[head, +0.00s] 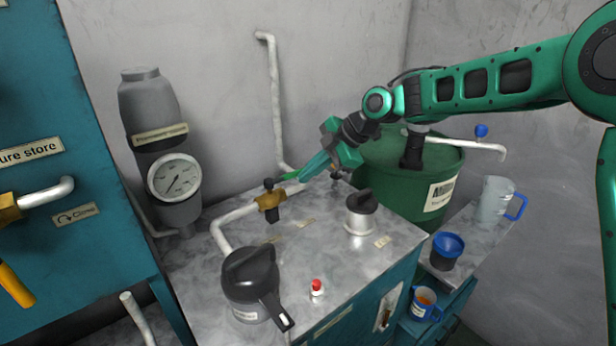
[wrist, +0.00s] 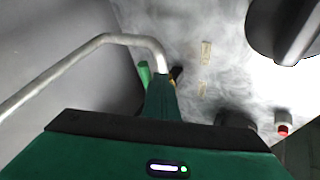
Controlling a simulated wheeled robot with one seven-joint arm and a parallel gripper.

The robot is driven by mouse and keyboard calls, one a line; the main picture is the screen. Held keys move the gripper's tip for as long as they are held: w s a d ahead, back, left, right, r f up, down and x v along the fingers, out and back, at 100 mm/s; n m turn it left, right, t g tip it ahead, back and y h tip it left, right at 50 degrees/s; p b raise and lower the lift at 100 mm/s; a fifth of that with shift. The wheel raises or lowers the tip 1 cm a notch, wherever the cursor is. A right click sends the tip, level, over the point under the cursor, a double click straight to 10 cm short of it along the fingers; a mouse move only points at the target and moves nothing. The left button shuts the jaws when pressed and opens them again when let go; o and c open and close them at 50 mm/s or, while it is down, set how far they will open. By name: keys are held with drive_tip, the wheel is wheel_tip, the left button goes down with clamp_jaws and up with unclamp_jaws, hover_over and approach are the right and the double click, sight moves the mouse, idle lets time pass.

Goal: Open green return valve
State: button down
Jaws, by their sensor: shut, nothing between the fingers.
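The return valve has a brass body (head: 270,199) on the white pipe at the back of the grey bench top. A green lever (head: 291,177) shows beside it, next to my fingertips. My gripper (head: 305,173) reaches in from the upper right, shut and empty, with its tips at or very near the lever. In the wrist view, the green lever (wrist: 144,73) shows just left of my closed fingers (wrist: 162,95). Whether they touch cannot be told. The fingers hide most of the valve there.
A black-handled pump part (head: 250,280), a red button (head: 317,287) and a black-topped cylinder (head: 361,212) stand on the bench. A green drum (head: 435,190) is behind my gripper. A pressure gauge (head: 174,178) is at left. A bent pipe (wrist: 85,50) crosses the wrist view.

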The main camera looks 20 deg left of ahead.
drive_tip(key=shift+w+a+r, duration=0.15)
drive_tip(key=shift+w+a, duration=0.1)
drive_tip(key=shift+w, duration=0.15)
idle(0.3)
drive_tip(key=shift+r, duration=0.1)
drive_tip(key=s+d+r, duration=0.2)
drive_tip(key=d+r, duration=0.4)
drive_tip(key=d, duration=0.3)
drive_tip(key=shift+d+r, duration=0.2)
drive_tip(key=shift+d, duration=0.2)
